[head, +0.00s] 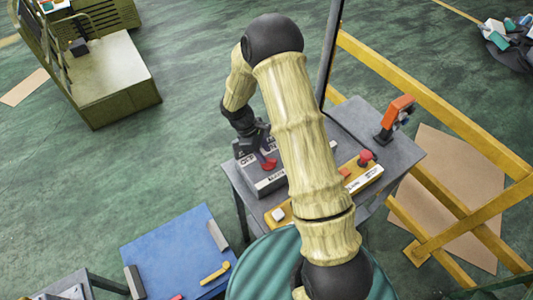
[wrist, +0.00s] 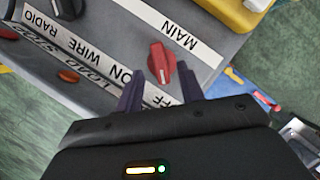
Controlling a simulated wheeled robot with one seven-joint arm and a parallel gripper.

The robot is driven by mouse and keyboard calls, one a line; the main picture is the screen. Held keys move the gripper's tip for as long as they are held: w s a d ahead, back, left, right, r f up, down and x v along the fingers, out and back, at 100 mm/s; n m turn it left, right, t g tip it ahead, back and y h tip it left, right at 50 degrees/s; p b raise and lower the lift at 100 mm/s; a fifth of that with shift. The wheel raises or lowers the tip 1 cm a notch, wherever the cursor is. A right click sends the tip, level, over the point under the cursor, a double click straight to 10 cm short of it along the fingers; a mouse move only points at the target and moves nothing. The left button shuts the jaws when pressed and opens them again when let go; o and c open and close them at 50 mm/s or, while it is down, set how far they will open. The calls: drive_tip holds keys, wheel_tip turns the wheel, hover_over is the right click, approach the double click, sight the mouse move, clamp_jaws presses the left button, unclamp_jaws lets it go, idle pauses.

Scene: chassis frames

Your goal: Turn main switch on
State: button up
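The main switch is a red rotary knob (wrist: 161,63) on a grey control box (wrist: 108,58), next to a white label reading MAIN. ON and OFF lettering shows on a strip on its near side. My gripper (wrist: 160,72) is open, with one dark finger on each side of the knob's near end. A gap shows around the knob, so it does not look gripped. In the head view the gripper (head: 262,152) is over the box (head: 270,184), by the red knob (head: 269,164). The depth of the fingers is hard to tell.
The box stands on a grey table (head: 345,125) with a yellow control box (head: 365,180) and an orange device (head: 397,112). Yellow rails (head: 430,100) run on the right.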

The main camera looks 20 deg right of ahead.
sight(268, 159)
drive_tip(key=shift+p+x, duration=0.3)
drive_tip(key=shift+x, duration=1.35)
drive_tip(key=shift+r, duration=0.1)
clamp_jaws()
